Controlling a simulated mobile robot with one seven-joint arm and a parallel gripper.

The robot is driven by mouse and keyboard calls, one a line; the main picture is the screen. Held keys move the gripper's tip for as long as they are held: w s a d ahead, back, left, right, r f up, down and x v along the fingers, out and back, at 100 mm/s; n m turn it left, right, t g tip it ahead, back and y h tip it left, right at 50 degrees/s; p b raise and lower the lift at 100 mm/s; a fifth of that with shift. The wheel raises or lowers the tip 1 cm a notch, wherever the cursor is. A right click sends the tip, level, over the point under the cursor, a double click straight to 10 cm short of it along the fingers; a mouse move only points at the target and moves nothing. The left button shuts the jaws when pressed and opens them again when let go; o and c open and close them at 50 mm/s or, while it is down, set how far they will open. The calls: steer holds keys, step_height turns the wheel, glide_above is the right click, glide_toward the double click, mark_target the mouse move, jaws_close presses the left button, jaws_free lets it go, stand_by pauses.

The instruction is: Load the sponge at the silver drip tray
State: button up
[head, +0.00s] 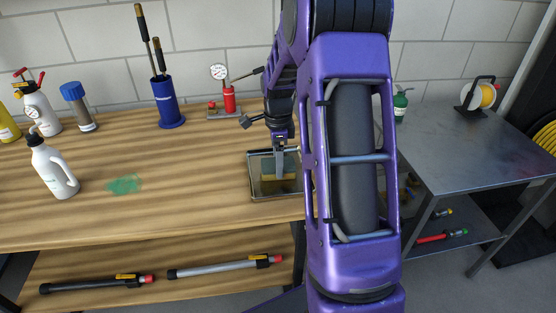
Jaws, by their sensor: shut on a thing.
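The silver drip tray (255,188) is on the wooden bench, left of my purple arm, which hides its right part. My gripper (280,173) points down over the tray and is shut on the sponge (267,185). The sponge shows a dark greenish upper part and a yellowish lower edge. It is inside the tray's outline in this view. I cannot tell whether it touches the tray floor.
A green stain (124,185) marks the wooden bench (190,200). A white jug (52,168), a blue holder (167,103) and a red gauge pump (229,100) stand around it. Two tubes (222,267) lie on the lower shelf. A metal table (470,150) stands right.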

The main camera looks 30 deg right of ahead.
stand_by(0.4)
steer(key=shift+r+p, duration=2.6)
steer(key=shift+r, duration=0.9)
steer(key=shift+f, duration=0.1)
